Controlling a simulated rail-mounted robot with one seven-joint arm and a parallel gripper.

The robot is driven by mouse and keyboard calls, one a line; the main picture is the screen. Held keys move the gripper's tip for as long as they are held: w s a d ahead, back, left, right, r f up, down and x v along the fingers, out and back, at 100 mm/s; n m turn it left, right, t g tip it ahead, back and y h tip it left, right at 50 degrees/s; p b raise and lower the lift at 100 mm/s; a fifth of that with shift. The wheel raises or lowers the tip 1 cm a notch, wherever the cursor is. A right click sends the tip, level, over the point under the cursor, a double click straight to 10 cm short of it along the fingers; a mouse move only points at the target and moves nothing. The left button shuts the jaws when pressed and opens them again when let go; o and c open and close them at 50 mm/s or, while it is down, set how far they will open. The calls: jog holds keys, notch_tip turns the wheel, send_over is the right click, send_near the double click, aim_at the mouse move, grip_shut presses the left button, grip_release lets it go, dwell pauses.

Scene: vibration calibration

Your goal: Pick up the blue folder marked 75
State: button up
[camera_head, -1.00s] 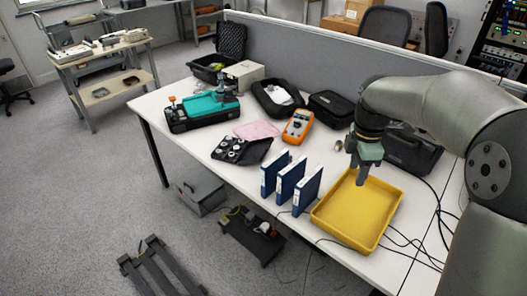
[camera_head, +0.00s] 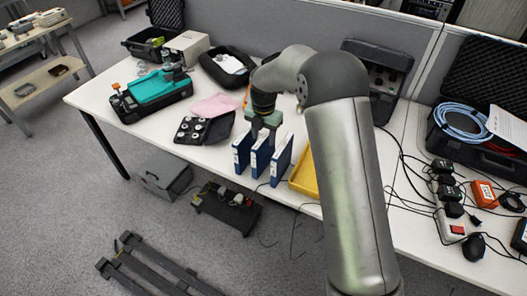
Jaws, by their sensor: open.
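Three blue folders stand upright side by side near the front edge of the table: a left one (camera_head: 242,155), a middle one (camera_head: 261,159) and a right one (camera_head: 281,160). Their white spine labels face me, but the numbers are too small to read, so I cannot tell which is marked 75. My gripper (camera_head: 262,133) is open and points down, right at the top of the row, closest to the middle folder. I cannot tell whether its fingers reach either side of that folder. It hides part of the folders' rear tops.
A yellow tray (camera_head: 302,178) stands right of the folders, mostly hidden by my arm. A black case with round parts (camera_head: 198,128) lies close on the left, and a pink sheet (camera_head: 215,104) behind it. Cables and power adapters (camera_head: 447,190) crowd the right.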

aim_at(264, 147)
jog(key=shift+f+p, duration=0.85)
jog(key=shift+f, duration=2.2)
grip_shut()
